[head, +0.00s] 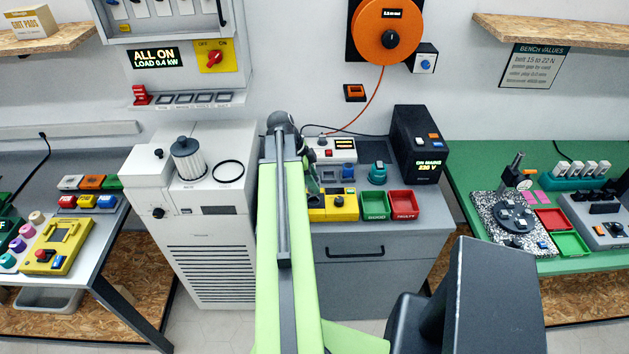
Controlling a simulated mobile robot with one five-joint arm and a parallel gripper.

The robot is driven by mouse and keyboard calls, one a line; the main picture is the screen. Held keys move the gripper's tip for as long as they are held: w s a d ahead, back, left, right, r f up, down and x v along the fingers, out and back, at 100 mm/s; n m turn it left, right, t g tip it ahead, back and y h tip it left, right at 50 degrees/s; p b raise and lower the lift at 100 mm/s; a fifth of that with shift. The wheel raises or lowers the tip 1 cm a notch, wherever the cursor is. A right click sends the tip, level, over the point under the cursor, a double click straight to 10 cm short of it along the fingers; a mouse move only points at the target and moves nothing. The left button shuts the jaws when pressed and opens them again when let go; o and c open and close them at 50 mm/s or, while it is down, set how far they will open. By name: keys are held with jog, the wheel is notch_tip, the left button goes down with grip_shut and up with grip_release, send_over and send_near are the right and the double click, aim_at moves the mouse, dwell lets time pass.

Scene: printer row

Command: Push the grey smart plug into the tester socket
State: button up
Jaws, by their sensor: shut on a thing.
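My gripper (312,181) is small and partly hidden behind my green arm, low over the grey bench in the middle. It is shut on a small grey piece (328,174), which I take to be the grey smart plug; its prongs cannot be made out.
A green tray (374,217) and a red tray (403,212) stand right of the yellow box. A teal round piece (377,173) stands behind them. A black power unit (418,143) and a white instrument (335,149) stand at the back. Bare bench lies at front right.

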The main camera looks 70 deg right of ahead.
jog(key=shift+f+b, duration=1.85)
jog(key=shift+f, duration=0.35)
jog(key=shift+f+b, duration=0.65)
jog(key=o, duration=1.3)
jog(key=shift+o, duration=0.2)
jog(key=shift+r, duration=0.1)
jog(key=p+v, duration=1.6)
jog(key=v, duration=0.1)
jog(key=shift+r, duration=0.2)
jog(key=shift+w, duration=0.1)
